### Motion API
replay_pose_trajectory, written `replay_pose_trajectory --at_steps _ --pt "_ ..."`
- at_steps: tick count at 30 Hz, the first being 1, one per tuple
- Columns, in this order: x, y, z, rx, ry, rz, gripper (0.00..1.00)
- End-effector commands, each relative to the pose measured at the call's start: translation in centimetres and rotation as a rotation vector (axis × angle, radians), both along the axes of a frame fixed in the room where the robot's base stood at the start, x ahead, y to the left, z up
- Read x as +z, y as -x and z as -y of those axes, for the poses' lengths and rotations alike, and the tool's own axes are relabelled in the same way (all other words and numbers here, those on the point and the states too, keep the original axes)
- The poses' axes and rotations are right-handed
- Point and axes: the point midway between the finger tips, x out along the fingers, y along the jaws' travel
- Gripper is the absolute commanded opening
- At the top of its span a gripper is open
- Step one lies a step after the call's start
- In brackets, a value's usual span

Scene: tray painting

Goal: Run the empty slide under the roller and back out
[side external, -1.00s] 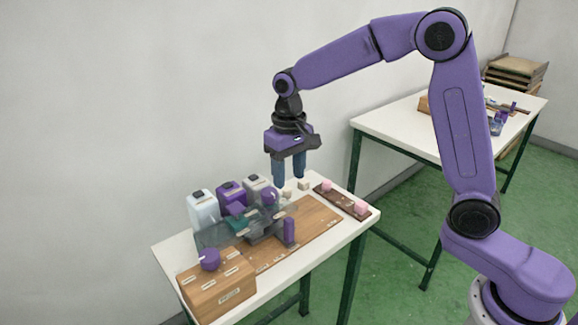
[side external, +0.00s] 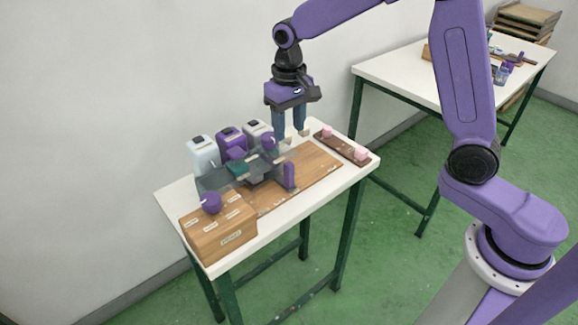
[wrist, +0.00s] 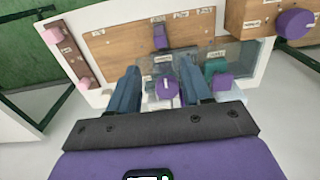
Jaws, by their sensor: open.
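My gripper (side external: 294,136) hangs fingers down above the back of the bench, open and with nothing seen between the fingers. In the wrist view its two blue fingers (wrist: 159,78) are spread apart. A grey assembly stands on the wooden board, with a teal block (side external: 237,168) and an upright purple handle (side external: 289,176). A purple knob (side external: 268,141) sits behind it; in the wrist view this knob (wrist: 167,89) appears between the fingers. I cannot tell for sure which of these parts are the slide and the roller.
The wooden board (side external: 318,165) is bare at its right end. Behind the assembly stand several capped bottles, one pale (side external: 203,152). A wooden box (side external: 222,240) with a purple knob is at front left. A dark strip (side external: 343,148) with pink pieces lies at right.

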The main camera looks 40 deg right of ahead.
Motion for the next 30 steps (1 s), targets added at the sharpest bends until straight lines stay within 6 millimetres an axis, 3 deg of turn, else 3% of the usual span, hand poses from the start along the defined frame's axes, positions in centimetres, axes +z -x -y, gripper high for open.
replay_pose_trajectory --at_steps 18,24,30 --pt "-11.5 0.1 0.0 0.0 0.002 -0.003 0.49" --pt "-13.7 0.0 0.0 0.0 0.001 -0.001 0.49" --pt "-14.4 0.0 0.0 0.0 0.0 0.001 0.49"
